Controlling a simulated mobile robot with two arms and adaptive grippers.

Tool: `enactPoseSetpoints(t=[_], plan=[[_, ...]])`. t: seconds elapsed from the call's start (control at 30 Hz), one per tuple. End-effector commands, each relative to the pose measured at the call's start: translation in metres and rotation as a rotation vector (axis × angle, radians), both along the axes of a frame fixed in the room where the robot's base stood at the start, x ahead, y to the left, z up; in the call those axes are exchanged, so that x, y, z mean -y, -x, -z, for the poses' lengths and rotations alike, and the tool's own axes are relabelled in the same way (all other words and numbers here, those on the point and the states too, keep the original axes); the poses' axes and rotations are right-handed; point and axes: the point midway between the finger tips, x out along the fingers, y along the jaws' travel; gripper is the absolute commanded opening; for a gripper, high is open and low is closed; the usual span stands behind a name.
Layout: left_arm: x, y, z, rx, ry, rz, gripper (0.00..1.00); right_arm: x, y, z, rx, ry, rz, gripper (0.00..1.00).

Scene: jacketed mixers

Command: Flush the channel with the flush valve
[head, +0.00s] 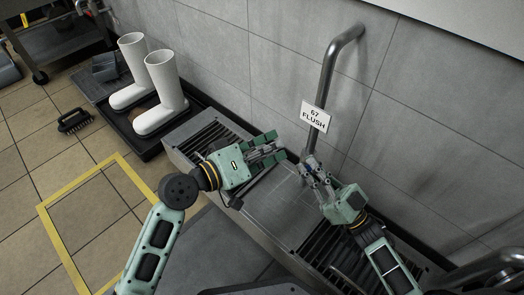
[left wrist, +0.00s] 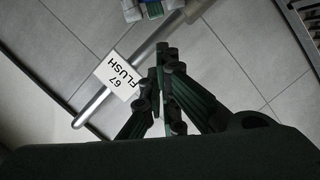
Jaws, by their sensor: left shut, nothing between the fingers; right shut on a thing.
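The grey flush pipe (head: 329,72) stands against the tiled wall, bends over at its top, and carries a white sign (head: 315,116) reading "67 FLUSH". My right gripper (head: 308,166) is shut at the pipe's lower end, on what looks like the flush valve; its fingers hide most of that part. My left gripper (head: 280,146) is shut and empty, just left of the pipe and apart from it. In the left wrist view its fingertips (left wrist: 166,58) come together in front of the pipe (left wrist: 148,48), beside the sign (left wrist: 119,75).
A grated channel (head: 203,135) runs along the wall below both grippers. White boots (head: 166,86) stand in a black tray (head: 140,143) at left. A black brush (head: 74,121) lies on the tiled floor near a yellow floor marking (head: 85,177).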

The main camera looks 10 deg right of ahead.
Motion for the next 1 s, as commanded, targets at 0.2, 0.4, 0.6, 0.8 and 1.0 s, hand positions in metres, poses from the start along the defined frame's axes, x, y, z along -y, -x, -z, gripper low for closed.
enactPoseSetpoints(t=[0.2, 0.4, 0.6, 0.8, 1.0], plan=[[0.040, -0.018, 0.007, -0.001, 0.002, 0.000, 0.00, 0.001, 0.000, 0.002, -0.003, 0.004, 0.003, 0.00], [0.051, 0.001, 0.025, -0.001, 0.001, -0.001, 0.00, 0.001, 0.000, 0.002, -0.005, 0.004, 0.004, 0.00], [0.055, 0.007, 0.030, 0.002, -0.001, -0.002, 0.00, 0.001, 0.000, 0.002, -0.005, 0.004, 0.004, 0.00], [0.055, 0.007, 0.030, 0.002, -0.001, -0.002, 0.00, 0.001, 0.000, 0.002, -0.005, 0.004, 0.004, 0.00], [0.059, 0.012, 0.033, 0.026, -0.021, -0.001, 0.00, 0.001, 0.000, 0.002, -0.005, 0.004, 0.004, 0.00]])
